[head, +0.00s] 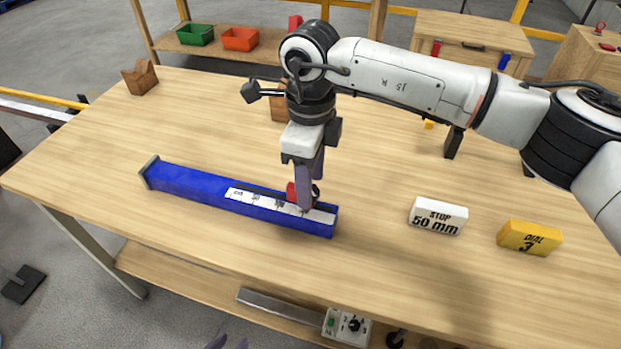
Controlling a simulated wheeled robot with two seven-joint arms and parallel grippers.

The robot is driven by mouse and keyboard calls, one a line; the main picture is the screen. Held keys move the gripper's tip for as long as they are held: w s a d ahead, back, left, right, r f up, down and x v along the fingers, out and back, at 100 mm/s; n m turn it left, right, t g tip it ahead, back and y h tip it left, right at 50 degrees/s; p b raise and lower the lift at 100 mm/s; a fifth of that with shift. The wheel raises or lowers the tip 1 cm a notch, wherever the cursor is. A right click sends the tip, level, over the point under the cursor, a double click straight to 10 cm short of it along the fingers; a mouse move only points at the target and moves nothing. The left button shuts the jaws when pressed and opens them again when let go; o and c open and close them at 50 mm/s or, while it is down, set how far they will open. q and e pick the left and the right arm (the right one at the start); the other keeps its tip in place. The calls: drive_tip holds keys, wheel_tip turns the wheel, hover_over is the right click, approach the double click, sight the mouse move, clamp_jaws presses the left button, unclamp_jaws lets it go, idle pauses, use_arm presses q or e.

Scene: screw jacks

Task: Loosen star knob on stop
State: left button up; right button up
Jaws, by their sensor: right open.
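A blue rail (190,186) with a white scale strip (257,199) lies on the wooden table. A small red stop (291,192) sits on the rail towards its right end. A dark part (316,194), which looks like the star knob, shows beside it, mostly hidden by my fingers. My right gripper (305,203) points down at the stop, open, with its fingertips at the knob. I cannot tell whether they touch it. The tips of my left gripper (228,343) just show at the bottom edge, below the table front.
A white block (438,215) reading "STOP 50 mm" and a yellow block (528,238) reading "DIAL 3" stand right of the rail. A wooden block (140,78) stands at the back left. The table left of the rail is clear.

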drive_tip(key=shift+f, duration=0.4)
drive_tip(key=c, duration=1.1)
drive_tip(key=shift+o, duration=0.2)
drive_tip(key=shift+f+n+b, duration=0.2)
drive_tip(key=shift+n+b, duration=0.8)
drive_tip(key=shift+b, duration=0.2)
drive_tip(key=shift+n+b, duration=0.35)
drive_tip(key=shift+n, duration=0.25)
drive_tip(key=shift+r+n, duration=0.2)
drive_tip(key=shift+n, duration=0.4)
drive_tip(key=o, duration=1)
drive_tip(key=shift+c, duration=0.2)
use_arm(q)
drive_tip(key=shift+w+d+f, duration=0.2)
drive_tip(key=shift+f, duration=0.3)
drive_tip(key=shift+w+d+f, duration=0.15)
drive_tip(key=shift+d+f, duration=0.05)
drive_tip(key=shift+f, duration=0.3)
use_arm(e)
drive_tip(key=shift+o, duration=0.5)
